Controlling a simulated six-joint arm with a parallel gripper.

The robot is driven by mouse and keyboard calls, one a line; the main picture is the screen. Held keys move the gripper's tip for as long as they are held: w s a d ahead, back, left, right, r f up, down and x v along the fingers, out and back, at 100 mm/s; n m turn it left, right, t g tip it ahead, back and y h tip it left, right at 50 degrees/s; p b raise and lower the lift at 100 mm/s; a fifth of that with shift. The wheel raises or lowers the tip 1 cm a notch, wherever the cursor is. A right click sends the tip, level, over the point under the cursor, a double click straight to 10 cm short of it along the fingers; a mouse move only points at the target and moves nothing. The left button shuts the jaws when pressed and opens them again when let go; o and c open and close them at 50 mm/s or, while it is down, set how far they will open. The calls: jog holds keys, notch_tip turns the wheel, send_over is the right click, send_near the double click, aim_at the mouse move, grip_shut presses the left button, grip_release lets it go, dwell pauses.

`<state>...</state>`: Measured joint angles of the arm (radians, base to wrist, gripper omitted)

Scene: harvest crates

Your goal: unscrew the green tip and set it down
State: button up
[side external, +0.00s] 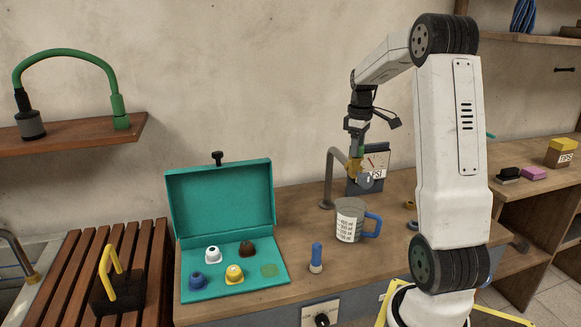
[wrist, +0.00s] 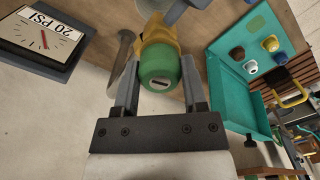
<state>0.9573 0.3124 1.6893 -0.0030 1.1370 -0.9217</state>
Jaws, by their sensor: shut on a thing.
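The green tip (wrist: 158,70) is a rounded cap with a dark slot in its end face. It sits between the two fingers of my gripper (wrist: 160,80), which is shut on it. Beyond it is a yellow fitting (wrist: 160,30), on which it appears to sit; the join is partly hidden. In the side external view my gripper (side external: 357,150) points down over the yellow fitting (side external: 353,167), at the end of a bent metal pipe (side external: 330,178). The tip is hardly visible there. The open teal case (side external: 220,205) holds white, brown, blue and yellow tips and a bare green patch (side external: 269,270).
A pressure gauge (side external: 376,160) stands right behind the fitting. A measuring mug (side external: 348,222) with a blue handle and a blue-topped peg (side external: 316,258) stand in front on the bench. A slatted rack (side external: 75,250) with a yellow-handled block is left of the case.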

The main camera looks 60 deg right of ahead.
dwell(0.3)
jog(key=shift+n, duration=0.9)
jog(key=shift+n, duration=0.8)
jog(key=o, duration=0.7)
jog(key=shift+m, duration=0.3)
jog(key=shift+m, duration=0.6)
